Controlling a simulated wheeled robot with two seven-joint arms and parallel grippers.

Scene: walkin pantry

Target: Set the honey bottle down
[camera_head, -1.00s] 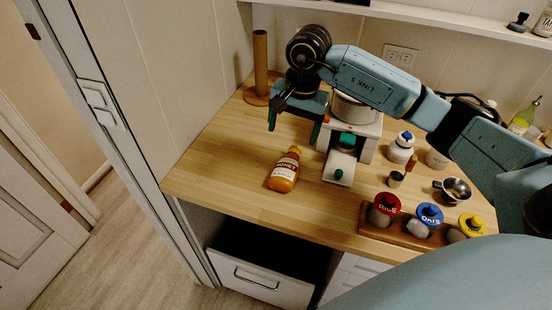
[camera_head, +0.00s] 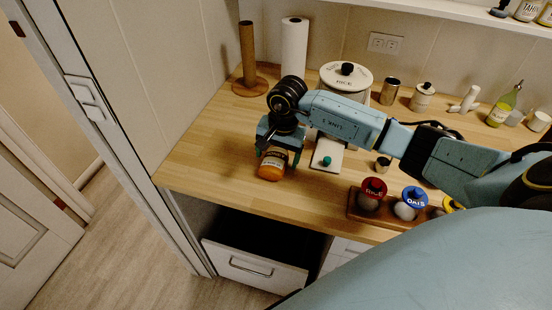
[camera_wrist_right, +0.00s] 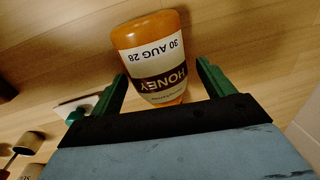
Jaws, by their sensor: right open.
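The honey bottle (camera_head: 271,167), amber with a white label, is at the left part of the wooden counter (camera_head: 205,160) and looks to rest on it. My right gripper (camera_head: 280,152) is over and around it, hiding its upper part in the head view. In the right wrist view the bottle (camera_wrist_right: 155,62) is between the two green fingers of the open gripper (camera_wrist_right: 160,76), with a visible gap at the right finger. Its label reads HONEY, upside down. The left gripper is not in view.
A white scale-like device (camera_head: 327,155) stands just right of the gripper. Red-lidded (camera_head: 373,190) and blue-lidded (camera_head: 414,198) jars sit in a wooden rack. A paper towel roll (camera_head: 293,48) and a wooden post (camera_head: 248,60) are behind. The counter left of the bottle is clear.

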